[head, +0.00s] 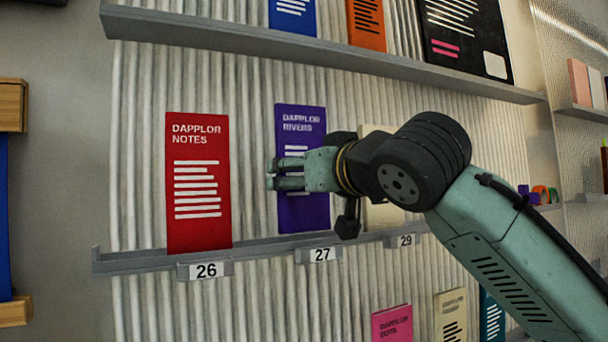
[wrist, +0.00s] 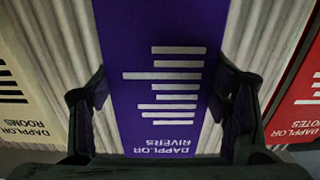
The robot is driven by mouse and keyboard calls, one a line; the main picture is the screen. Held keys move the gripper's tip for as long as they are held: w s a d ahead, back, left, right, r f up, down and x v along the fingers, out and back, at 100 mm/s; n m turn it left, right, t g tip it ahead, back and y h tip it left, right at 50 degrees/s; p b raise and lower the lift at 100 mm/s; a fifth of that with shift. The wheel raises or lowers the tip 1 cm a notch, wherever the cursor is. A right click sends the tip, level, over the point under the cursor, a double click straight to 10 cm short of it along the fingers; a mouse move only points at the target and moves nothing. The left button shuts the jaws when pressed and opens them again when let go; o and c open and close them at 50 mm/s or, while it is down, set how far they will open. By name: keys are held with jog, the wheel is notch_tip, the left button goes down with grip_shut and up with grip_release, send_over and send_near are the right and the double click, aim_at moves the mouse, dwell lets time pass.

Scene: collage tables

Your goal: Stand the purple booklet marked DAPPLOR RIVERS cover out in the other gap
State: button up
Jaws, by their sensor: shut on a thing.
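The purple booklet marked DAPPLOR RIVERS (head: 288,210) is upright, cover out, at the rail (head: 265,251) above label 27 (head: 322,254). Its lower edge meets the rail; I cannot tell whether its weight rests there. My gripper (head: 271,174) comes from the right across the cover in the head view. In the wrist view the purple booklet (wrist: 160,70) shows upside down between the two fingers (wrist: 162,95), one at each side edge. The gripper is shut on it. The arm hides part of the booklet's right side.
The red DAPPLOR NOTES booklet (head: 199,215) stands left, above label 26 (head: 206,270). A cream booklet (head: 383,216), DAPPLOR ROOMS in the wrist view (wrist: 25,90), stands right near label 29 (head: 406,240), partly behind my arm. An upper shelf (head: 330,55) holds more booklets. Bare ribbed wall separates the booklets.

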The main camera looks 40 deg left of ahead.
jog(key=shift+f, duration=0.5)
jog(key=shift+b, duration=0.3)
jog(key=shift+f+b, duration=0.3)
jog(key=shift+f, duration=0.25)
jog(key=o, duration=1.3)
jog(key=shift+d, duration=0.1)
jog(key=v, duration=1.2)
